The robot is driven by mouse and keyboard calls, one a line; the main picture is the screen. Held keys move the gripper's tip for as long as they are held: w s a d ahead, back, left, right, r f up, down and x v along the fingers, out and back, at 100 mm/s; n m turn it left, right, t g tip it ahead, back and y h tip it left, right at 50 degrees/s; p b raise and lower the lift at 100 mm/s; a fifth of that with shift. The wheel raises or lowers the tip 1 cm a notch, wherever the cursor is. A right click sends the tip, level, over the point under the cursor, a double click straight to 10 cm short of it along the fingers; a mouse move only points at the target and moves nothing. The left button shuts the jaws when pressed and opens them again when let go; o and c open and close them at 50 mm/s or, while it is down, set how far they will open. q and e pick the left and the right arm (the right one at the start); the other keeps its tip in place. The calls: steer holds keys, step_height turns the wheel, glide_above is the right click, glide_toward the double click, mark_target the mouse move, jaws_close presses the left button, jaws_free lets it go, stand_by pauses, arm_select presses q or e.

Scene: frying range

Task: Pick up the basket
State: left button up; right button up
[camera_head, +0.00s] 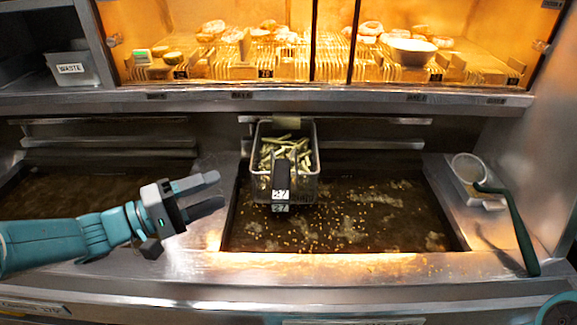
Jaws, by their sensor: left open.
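The metal fry basket (312,180) hangs at the back of the right-hand fryer vat, filled with pale fries (285,150). Its dark handle (280,179) points toward me and carries white labels reading 27. My left gripper (222,190) is open and empty. It is left of the basket, near the vat's left edge, with its fingers pointing right. A clear gap lies between the fingers and the basket. My right gripper is not in view.
The right-hand vat (340,220) holds dark oil with floating crumbs. Another vat (60,190) lies at the left. A strainer with a long green handle (515,230) rests at the right. A lit food cabinet (300,75) and a WASTE bin (72,69) are behind.

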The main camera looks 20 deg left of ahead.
arm_select(q)
steer(key=p, duration=0.1)
glide_toward(284, 164)
steer(key=w+d+f, duration=0.1)
steer(key=w+d, duration=0.2)
steer(key=w, duration=0.1)
steer(key=p+x, duration=0.1)
steer(key=x, duration=0.4)
steer(key=shift+w, duration=0.45)
steer(key=shift+s+a, duration=0.1)
steer(key=shift+s, duration=0.1)
steer(key=shift+w, duration=0.15)
jaws_close()
stand_by(0.5)
